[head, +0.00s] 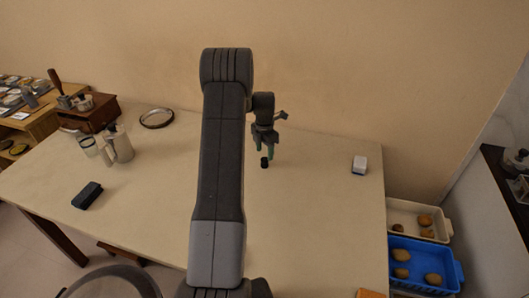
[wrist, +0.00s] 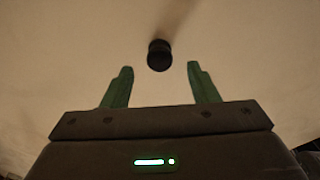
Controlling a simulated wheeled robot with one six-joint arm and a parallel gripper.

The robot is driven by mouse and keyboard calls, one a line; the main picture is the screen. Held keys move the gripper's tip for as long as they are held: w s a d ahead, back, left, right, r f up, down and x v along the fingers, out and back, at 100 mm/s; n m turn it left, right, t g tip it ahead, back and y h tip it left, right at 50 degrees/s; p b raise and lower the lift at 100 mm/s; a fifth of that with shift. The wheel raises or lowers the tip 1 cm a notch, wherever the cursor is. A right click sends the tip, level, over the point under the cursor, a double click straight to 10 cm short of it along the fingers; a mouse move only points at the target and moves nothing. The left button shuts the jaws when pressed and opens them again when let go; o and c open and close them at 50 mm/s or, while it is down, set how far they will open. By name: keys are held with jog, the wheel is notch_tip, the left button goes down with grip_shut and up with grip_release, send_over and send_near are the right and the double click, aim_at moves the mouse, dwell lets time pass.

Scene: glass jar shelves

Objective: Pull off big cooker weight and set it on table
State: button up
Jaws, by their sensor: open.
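A small black cylinder, which looks like the cooker weight (head: 264,162), stands on the pale table (head: 320,215) just below my gripper (head: 265,149). In the wrist view the black weight (wrist: 159,55) is just beyond the green fingertips (wrist: 160,69), about midway between them. The fingers are apart, with visible gaps on both sides of the weight, and they hold nothing. A pot-like vessel, perhaps a cooker (head: 517,160), is on the dark counter at the far right; its top is too small to make out.
A dark block (head: 87,195), a metal pitcher (head: 120,144), a round ring-like dish (head: 157,118) and a wooden box (head: 88,113) are at the left. Crates (head: 455,268) hold brown items at right. Table around the weight is clear.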

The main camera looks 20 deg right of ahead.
jog(key=shift+r+p, duration=0.5)
jog(key=shift+r, duration=0.75)
notch_tip(320, 180, up, 14)
jog(key=b, duration=0.2)
jog(key=shift+f, duration=0.1)
notch_tip(320, 180, down, 14)
jog(key=shift+p, duration=1.05)
jog(key=shift+f, duration=0.15)
